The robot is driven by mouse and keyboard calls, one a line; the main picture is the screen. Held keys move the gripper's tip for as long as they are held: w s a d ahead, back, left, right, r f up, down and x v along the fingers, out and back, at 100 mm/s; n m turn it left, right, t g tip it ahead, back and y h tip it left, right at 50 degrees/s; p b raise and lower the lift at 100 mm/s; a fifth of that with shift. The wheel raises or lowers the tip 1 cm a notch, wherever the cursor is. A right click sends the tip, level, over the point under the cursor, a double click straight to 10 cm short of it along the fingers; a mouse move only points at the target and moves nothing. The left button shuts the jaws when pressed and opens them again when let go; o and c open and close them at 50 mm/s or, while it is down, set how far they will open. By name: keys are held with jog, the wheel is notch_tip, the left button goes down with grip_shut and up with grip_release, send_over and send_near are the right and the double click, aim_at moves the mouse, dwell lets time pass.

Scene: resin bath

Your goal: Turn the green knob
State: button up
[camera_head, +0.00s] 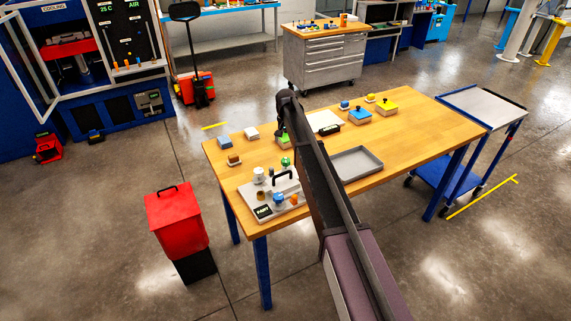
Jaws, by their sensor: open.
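The green knob (285,161) stands on the back edge of a light grey panel (247,189) at the left front of the wooden table. The panel also carries a white knob (259,174), a blue knob (279,198), an orange knob (294,199) and a black handle (284,175). My gripper (281,137) is small and dark in the view, open, above the table and behind the green knob in the picture. It appears apart from the knob. My arm hides part of the table to the right of the panel.
A grey tray (373,165) lies on the table right of my arm. Small blocks (224,142) sit at the left edge, and yellow and blue boxes (385,107) at the back right. A red bin (170,215) stands left of the table, and a cart (482,104) stands right.

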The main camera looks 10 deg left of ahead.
aim_at(286, 160)
jog(key=shift+f+b, duration=4.8)
jog(key=shift+f, duration=0.35)
jog(key=c, duration=1.1)
